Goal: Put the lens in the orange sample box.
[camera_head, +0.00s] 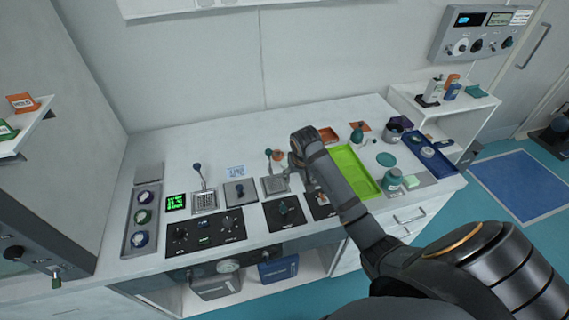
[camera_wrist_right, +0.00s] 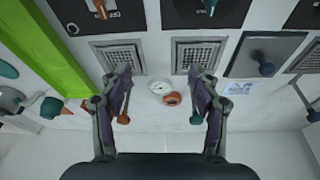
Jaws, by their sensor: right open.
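My right gripper (camera_head: 290,163) is over the middle of the table. In the right wrist view its two fingers (camera_wrist_right: 160,92) are spread apart with nothing held between them. In the gap, beyond the fingertips, a small pale round disc (camera_wrist_right: 160,86) lies on the table and may be the lens. A small orange-brown ring (camera_wrist_right: 172,98) lies close beside it. An orange box-like thing (camera_head: 327,135), possibly the sample box, stands at the back of the table, right of my gripper. My right arm hides part of the table there. My left gripper is out of view.
A bright green tray (camera_head: 354,170) lies right of my arm, with a blue tray (camera_head: 428,153) farther right. Black control panels (camera_head: 205,234) line the front.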

